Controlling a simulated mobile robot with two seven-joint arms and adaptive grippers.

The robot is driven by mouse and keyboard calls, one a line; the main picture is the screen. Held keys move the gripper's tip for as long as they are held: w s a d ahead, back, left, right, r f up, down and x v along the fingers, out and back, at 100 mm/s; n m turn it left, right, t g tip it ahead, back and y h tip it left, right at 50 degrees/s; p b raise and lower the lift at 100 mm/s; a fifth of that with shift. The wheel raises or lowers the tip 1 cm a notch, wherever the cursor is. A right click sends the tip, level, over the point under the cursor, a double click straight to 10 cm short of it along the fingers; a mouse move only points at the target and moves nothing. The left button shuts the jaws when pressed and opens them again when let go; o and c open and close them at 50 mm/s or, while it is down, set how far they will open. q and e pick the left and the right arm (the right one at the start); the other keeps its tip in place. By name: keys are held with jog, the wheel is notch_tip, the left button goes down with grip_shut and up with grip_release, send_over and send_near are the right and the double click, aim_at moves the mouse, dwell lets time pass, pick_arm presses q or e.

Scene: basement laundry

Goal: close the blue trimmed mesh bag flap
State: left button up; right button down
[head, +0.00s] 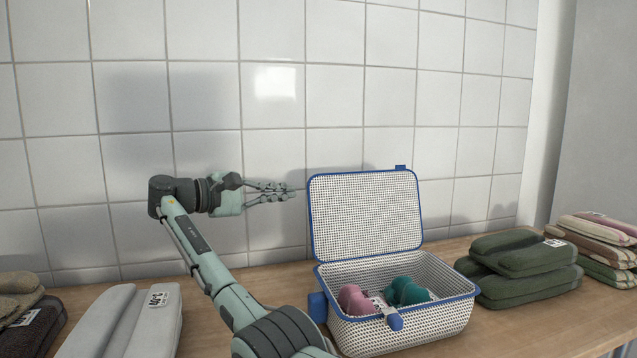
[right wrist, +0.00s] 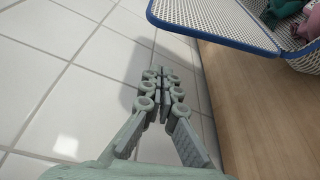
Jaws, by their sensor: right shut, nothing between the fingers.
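The white mesh bag (head: 400,337) with blue trim stands on the wooden counter. Its flap (head: 365,215) is open and stands upright at the back, with a small blue tab on its top edge. My right gripper (head: 291,190) is shut and empty, just left of the flap near its upper left corner, with a small gap apparent. In the right wrist view, the closed fingertips (right wrist: 160,72) lie below the blue-edged flap (right wrist: 225,22) and apart from it. My left gripper is not in view.
Pink (head: 355,299) and teal (head: 404,291) rolled items lie in the bag. Folded green cloths (head: 525,262) and striped cloths (head: 600,240) are stacked to the right. Grey folded cloths (head: 120,325) lie at left. A tiled wall (head: 335,95) stands close behind.

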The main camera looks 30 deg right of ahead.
aim_at(327, 187)
jog(key=d, duration=0.3)
jog(key=s+d, duration=0.1)
jog(key=d, duration=0.5)
jog(key=shift+s+d, duration=0.15)
jog(key=shift+s+a+r, duration=0.2)
jog(key=shift+s+r, duration=0.1)
jog(key=shift+s, duration=0.45)
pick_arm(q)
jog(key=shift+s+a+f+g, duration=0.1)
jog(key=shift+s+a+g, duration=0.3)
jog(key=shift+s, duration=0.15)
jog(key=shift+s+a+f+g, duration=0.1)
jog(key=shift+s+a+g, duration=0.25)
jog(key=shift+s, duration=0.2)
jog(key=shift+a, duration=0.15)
pick_arm(e)
jog(key=shift+s+d, duration=0.1)
